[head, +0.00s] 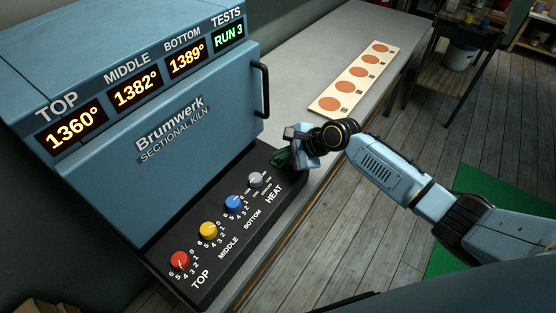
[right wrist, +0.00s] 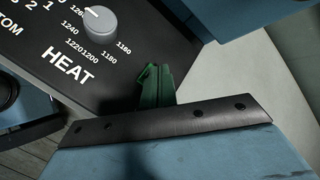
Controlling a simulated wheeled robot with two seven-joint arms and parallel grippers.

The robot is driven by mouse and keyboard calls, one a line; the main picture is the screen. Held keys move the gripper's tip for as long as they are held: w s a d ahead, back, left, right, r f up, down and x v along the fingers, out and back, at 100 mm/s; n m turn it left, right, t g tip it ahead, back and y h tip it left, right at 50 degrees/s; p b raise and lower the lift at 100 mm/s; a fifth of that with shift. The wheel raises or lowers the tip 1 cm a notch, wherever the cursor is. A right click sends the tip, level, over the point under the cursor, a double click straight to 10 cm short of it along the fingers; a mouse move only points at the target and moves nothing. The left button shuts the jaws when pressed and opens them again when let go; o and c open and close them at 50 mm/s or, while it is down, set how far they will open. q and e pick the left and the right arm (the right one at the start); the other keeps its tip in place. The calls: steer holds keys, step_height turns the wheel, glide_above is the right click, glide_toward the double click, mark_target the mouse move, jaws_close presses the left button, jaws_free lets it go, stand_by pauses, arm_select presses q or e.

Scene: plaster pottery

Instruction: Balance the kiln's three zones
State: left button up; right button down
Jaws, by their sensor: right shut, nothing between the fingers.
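The blue kiln (head: 185,120) shows TOP 1360°, MIDDLE 1382°, BOTTOM 1389° and, in green, TESTS RUN 3 (head: 229,37). On its black panel (head: 222,272) sit the red TOP knob (head: 179,261), yellow MIDDLE knob (head: 208,230), blue BOTTOM knob (head: 233,204) and grey HEAT knob (head: 255,179). The HEAT knob's white mark points toward 1260 in the right wrist view (right wrist: 100,21). My right gripper (head: 280,158) is shut and empty beyond the HEAT knob, apart from it; its green fingers show in the right wrist view (right wrist: 155,85). My left gripper is out of view.
The kiln door has a black handle (head: 264,90), close to my right gripper. A cream board (head: 346,88) with several orange discs lies on the grey bench (head: 318,52). Bench around the board is clear.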

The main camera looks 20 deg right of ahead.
mark_target(282, 162)
steer(key=shift+f, duration=0.4)
stand_by(0.8)
steer(key=shift+r+p, duration=0.8)
steer(key=shift+p, duration=0.35)
steer(key=shift+r, duration=0.1)
step_height(282, 162, up, 5)
steer(key=p, duration=0.6)
